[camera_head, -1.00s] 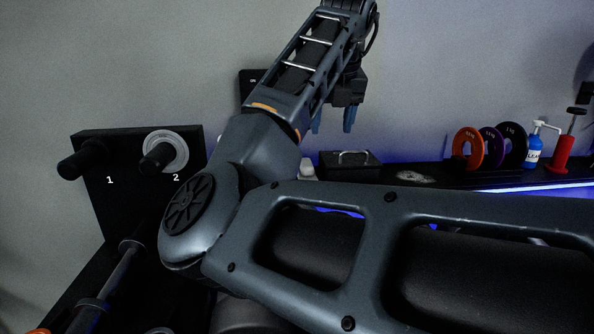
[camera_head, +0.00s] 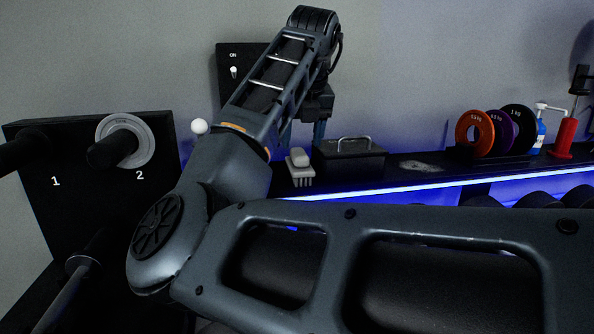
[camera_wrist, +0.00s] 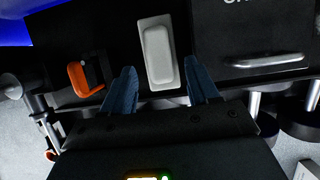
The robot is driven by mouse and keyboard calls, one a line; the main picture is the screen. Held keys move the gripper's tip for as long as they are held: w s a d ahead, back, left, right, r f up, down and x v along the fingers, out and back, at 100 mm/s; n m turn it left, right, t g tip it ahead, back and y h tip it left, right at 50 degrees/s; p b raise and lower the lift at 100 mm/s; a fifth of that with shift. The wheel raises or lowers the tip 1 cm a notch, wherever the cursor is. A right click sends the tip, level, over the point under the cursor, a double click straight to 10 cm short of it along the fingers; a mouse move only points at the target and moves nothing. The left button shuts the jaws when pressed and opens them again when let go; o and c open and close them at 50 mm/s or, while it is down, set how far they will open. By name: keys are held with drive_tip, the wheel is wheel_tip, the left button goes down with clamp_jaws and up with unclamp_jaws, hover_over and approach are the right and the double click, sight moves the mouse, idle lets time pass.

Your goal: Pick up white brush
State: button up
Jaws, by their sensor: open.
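The white brush (camera_head: 299,158) sits on the dark shelf in the head view, with a pale rounded top and bristles below. My gripper (camera_head: 302,130) is just above it, fingers pointing down, open and empty. In the wrist view the brush (camera_wrist: 158,55) shows as a pale oblong lying lengthwise ahead of the jaws. My blue fingers (camera_wrist: 160,78) stand apart on its left and right, and its near end reaches between them. I cannot tell whether either finger touches it.
A black lidded box (camera_head: 348,160) with a metal handle stands close right of the brush. Farther right are weight plates (camera_head: 475,135), a blue-and-white bottle (camera_head: 541,130) and a red cylinder (camera_head: 563,138). A pegged board (camera_head: 75,180) stands left. An orange-handled item (camera_wrist: 88,78) shows in the wrist view.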

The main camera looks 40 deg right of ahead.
sight(300, 152)
drive_tip(key=x, duration=0.6)
drive_tip(key=shift+w+f+p, duration=0.1)
drive_tip(key=shift+f+p, duration=0.2)
drive_tip(key=shift+p, duration=0.05)
drive_tip(key=shift+c, duration=0.2)
drive_tip(key=c, duration=0.7)
drive_tip(key=shift+r, duration=0.1)
drive_tip(key=shift+s+a+r, duration=0.15)
drive_tip(key=shift+s+r, duration=0.05)
drive_tip(key=shift+r, duration=0.15)
wheel_tip(300, 152, up, 6)
drive_tip(key=shift+r+b, duration=0.1)
drive_tip(key=shift+b, duration=0.3)
drive_tip(key=s+a, duration=0.3)
drive_tip(key=s, duration=0.2)
drive_tip(key=s+a+b, duration=0.1)
drive_tip(key=s+a, duration=0.3)
drive_tip(key=s, duration=0.1)
drive_tip(key=s+a, duration=0.4)
drive_tip(key=s, duration=0.2)
drive_tip(key=shift+s+b, duration=0.1)
drive_tip(key=shift+b, duration=0.25)
